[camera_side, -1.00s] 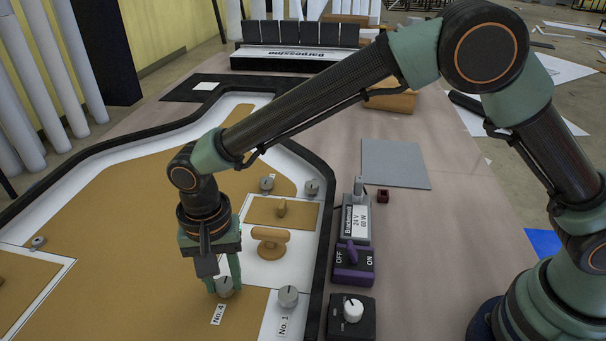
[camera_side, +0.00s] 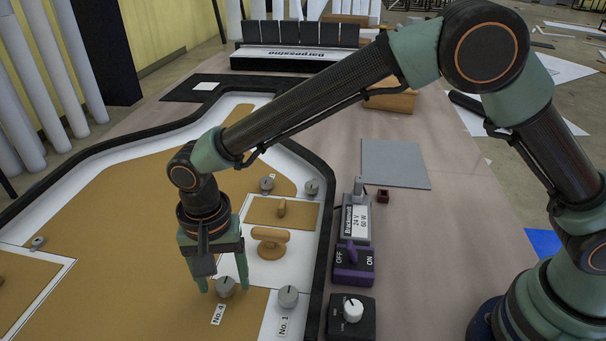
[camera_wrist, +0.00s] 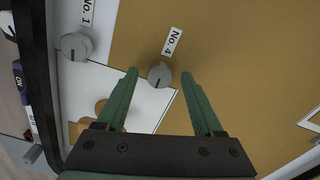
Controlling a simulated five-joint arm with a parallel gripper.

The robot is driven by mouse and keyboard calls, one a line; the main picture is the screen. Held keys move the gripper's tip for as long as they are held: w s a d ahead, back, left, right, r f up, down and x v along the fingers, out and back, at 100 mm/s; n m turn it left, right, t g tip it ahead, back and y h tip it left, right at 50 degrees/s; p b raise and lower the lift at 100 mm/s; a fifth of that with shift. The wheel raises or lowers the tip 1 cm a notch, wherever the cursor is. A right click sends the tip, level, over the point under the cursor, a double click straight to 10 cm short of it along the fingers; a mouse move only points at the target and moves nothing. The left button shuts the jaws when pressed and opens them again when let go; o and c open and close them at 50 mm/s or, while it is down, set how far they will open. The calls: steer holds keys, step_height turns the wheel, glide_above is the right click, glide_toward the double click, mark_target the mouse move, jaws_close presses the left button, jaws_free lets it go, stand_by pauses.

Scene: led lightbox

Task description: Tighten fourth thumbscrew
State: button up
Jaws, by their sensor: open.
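The fourth thumbscrew (camera_side: 225,286) is a grey knob with a dark line on top, beside the "No. 4" label (camera_side: 218,314) on the tan panel (camera_side: 120,230). My gripper (camera_side: 225,288) is open, pointing down, with its green fingers spread apart on either side of this knob. In the wrist view the thumbscrew (camera_wrist: 160,75) sits between the two fingertips (camera_wrist: 159,72), with gaps on both sides and nothing held. The "No. 4" label (camera_wrist: 172,42) lies just beyond it.
Another grey thumbscrew (camera_side: 288,296) labelled "No. 1" stands close on the right. A wooden handle (camera_side: 270,243) rises behind my gripper. A purple OFF/ON switch (camera_side: 353,262) and a black box with a white knob (camera_side: 352,314) stand outside the dark frame.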

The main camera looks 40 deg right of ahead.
mark_target(226, 282)
step_height(226, 282, up, 12)
stand_by(0.5)
steer(key=w+d+r+n+t+y, duration=0.1)
steer(key=d+r, duration=0.3)
steer(key=d, duration=0.5)
steer(key=d+r+n+t, duration=0.1)
steer(key=d+r, duration=0.2)
steer(key=d, duration=0.5)
steer(key=s+d+f+n+t, duration=0.1)
steer(key=s+d, duration=0.3)
steer(key=d, duration=0.4)
steer(key=s+d+n+t+h, duration=0.1)
steer(key=s+d, duration=0.3)
steer(key=d, duration=0.5)
steer(key=shift+s+f+n+t, duration=0.25)
steer(key=shift+f+n+t, duration=0.1)
steer(key=shift+n+t, duration=0.5)
